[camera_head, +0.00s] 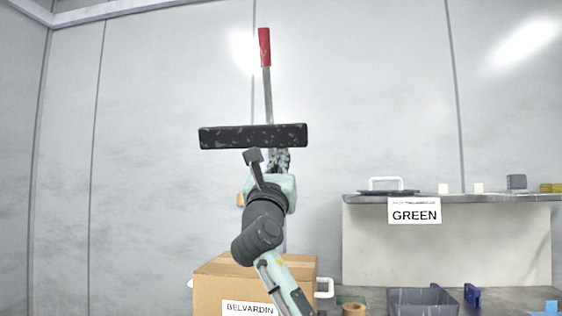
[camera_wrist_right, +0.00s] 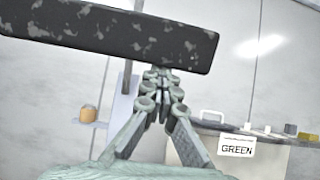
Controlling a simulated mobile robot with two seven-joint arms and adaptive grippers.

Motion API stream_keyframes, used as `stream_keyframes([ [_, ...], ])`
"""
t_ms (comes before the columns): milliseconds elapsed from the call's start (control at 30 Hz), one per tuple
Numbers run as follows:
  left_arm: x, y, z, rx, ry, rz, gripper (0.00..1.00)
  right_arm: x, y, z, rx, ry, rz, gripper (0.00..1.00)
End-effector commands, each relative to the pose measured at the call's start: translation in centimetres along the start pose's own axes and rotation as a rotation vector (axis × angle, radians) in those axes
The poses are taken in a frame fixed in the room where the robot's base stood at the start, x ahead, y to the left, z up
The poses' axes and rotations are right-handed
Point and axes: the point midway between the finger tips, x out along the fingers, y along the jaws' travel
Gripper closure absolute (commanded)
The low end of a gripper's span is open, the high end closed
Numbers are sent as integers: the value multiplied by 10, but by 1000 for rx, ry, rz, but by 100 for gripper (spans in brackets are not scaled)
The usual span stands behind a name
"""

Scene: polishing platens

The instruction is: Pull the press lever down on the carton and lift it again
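The press lever (camera_head: 264,47) has a red grip on a thin metal rod and stands nearly upright above a black speckled bar (camera_head: 253,136). The bar also crosses the top of the right wrist view (camera_wrist_right: 120,38). My right gripper (camera_head: 280,158) is just below the bar, well under the red grip. In the right wrist view its fingers (camera_wrist_right: 162,78) converge with nothing visible between them; contact with the bar cannot be told. The carton (camera_head: 215,290), brown and labelled BELVARDIN, stands below, partly hidden by my right arm. My left gripper is not in view.
A raised shelf (camera_head: 480,198) with a GREEN sign (camera_head: 414,211) stands at right, holding a white-handled dark tray and small blocks. Below are a dark bin (camera_head: 423,300), a blue item (camera_head: 472,295) and a tan ring (camera_head: 353,309).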

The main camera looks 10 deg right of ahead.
Motion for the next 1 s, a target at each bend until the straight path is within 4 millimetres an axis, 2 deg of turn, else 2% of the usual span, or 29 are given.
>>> stream_keyframes([
  [33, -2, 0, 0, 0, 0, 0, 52, -3, -1, 21, 8, -39, 1, 100],
  [167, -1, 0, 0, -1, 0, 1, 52, -22, 0, 18, 8, -35, 5, 100],
  [400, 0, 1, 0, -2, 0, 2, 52, -74, 1, 4, 4, -10, 4, 100],
  [600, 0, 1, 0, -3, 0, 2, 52, -106, 1, -4, 1, 1, 1, 100],
  [733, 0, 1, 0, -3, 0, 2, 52, -115, 1, -5, 0, 5, 2, 100],
  [1000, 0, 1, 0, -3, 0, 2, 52, -118, 1, -6, 0, 6, 1, 100],
])
